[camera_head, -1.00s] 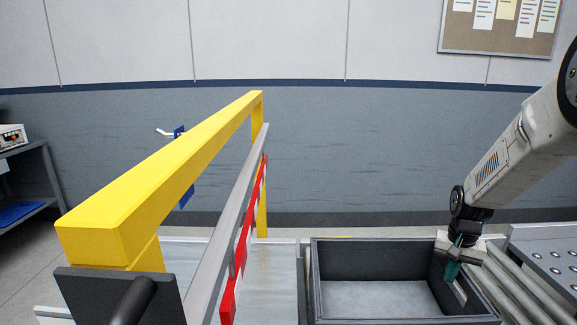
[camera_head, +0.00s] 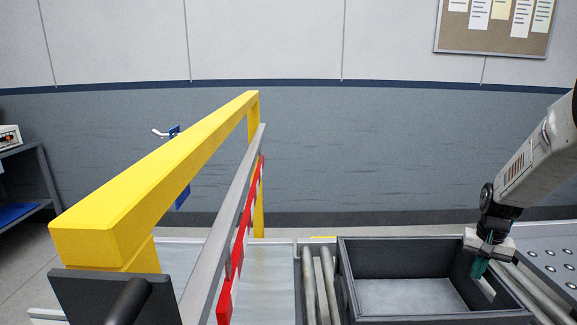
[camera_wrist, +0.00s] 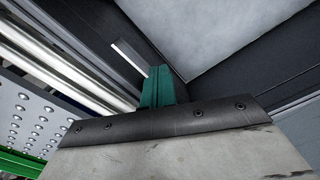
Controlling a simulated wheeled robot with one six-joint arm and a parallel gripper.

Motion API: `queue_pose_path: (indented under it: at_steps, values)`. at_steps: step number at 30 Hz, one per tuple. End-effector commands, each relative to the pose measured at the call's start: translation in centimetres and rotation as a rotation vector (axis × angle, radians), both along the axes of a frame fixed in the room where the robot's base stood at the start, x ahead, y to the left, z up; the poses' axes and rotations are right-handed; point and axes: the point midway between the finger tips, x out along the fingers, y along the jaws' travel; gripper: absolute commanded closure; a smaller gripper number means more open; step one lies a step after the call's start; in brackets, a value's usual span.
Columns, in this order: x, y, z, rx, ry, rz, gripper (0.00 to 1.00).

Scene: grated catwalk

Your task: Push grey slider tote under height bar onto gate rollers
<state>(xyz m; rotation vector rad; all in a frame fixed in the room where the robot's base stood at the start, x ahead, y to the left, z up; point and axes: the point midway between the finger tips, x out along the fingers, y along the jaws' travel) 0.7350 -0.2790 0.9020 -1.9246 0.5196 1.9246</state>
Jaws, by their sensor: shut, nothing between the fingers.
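The grey slider tote (camera_head: 345,280) is a dark, open, empty box on the conveyor, right of the bar. The height bar is a yellow frame (camera_head: 150,190) with a grey rail (camera_head: 225,220) and red-and-white strip (camera_head: 240,245) beneath. My gripper (camera_head: 478,268) has its green fingers shut and empty, low inside the tote by its right wall. The wrist view shows the fingertips (camera_wrist: 157,85) close to the wall with the light slot (camera_wrist: 130,57); whether they touch is unclear. Rollers (camera_head: 316,285) show between the bar and the tote; I cannot tell whether these are the gate rollers.
A pale flat plate (camera_head: 272,285) lies between bar and rollers. More rollers (camera_head: 535,293) and a ball-studded plate (camera_head: 548,255) lie right of the tote. A black plate with a dark cylinder (camera_head: 110,297) stands at the front left. A shelf (camera_head: 30,180) stands far left.

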Motion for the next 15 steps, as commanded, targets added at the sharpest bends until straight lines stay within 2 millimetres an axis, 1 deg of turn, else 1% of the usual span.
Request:
queue_pose_path:
  at_steps: [3, 15]
  values:
    - [0.0, -1.2, 0.0, 0.000, 0.000, -0.002, 1.00]
    - [-0.1, -4.8, -0.1, 0.001, 0.001, -0.001, 1.00]
